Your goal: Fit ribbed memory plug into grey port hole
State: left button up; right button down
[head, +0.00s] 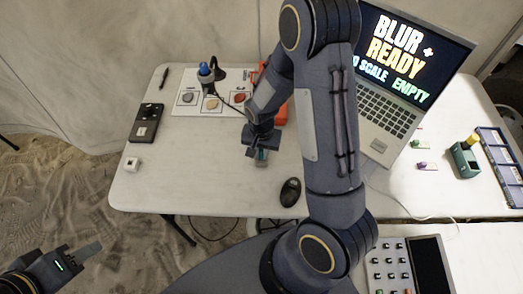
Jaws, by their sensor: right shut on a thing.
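My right gripper (262,148) reaches down over the left table and is shut on a small grey-green thing (261,158), low over or at the tabletop. It is mostly covered by the fingers, and I cannot make out ribs, so I cannot tell if it is the memory plug. The open laptop (385,110) stands to the right, behind my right arm. A grey port hole cannot be made out on its side or elsewhere. My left gripper (88,252) is low at the left, off the table; its fingers look close together, but their gap is unclear.
A dark mouse (290,191) lies in front of the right gripper. A picture card (205,97), a black device (145,123) and a white cube (133,164) lie to the left. Small coloured pieces (426,166), a green holder (464,158) and a blue tray (499,165) are at right.

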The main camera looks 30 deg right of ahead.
aim_at(262, 150)
jog(key=c, duration=1.4)
grip_release()
jog(key=shift+c, duration=0.2)
notch_tip(262, 150, up, 12)
jog(key=s+a+r+n+t+y, duration=0.2)
jog(key=s+r+n, duration=0.1)
jog(key=s+r, duration=0.3)
jog(key=s+a+r+n+t+y, duration=0.1)
jog(key=s+a+r+n+t, duration=0.1)
jog(key=s+r, duration=0.5)
jog(key=s+n+t, duration=0.1)
jog(key=s+n, duration=0.1)
jog(key=s, duration=0.2)
jog(key=shift+t+y, duration=0.3)
jog(key=shift+y, duration=0.1)
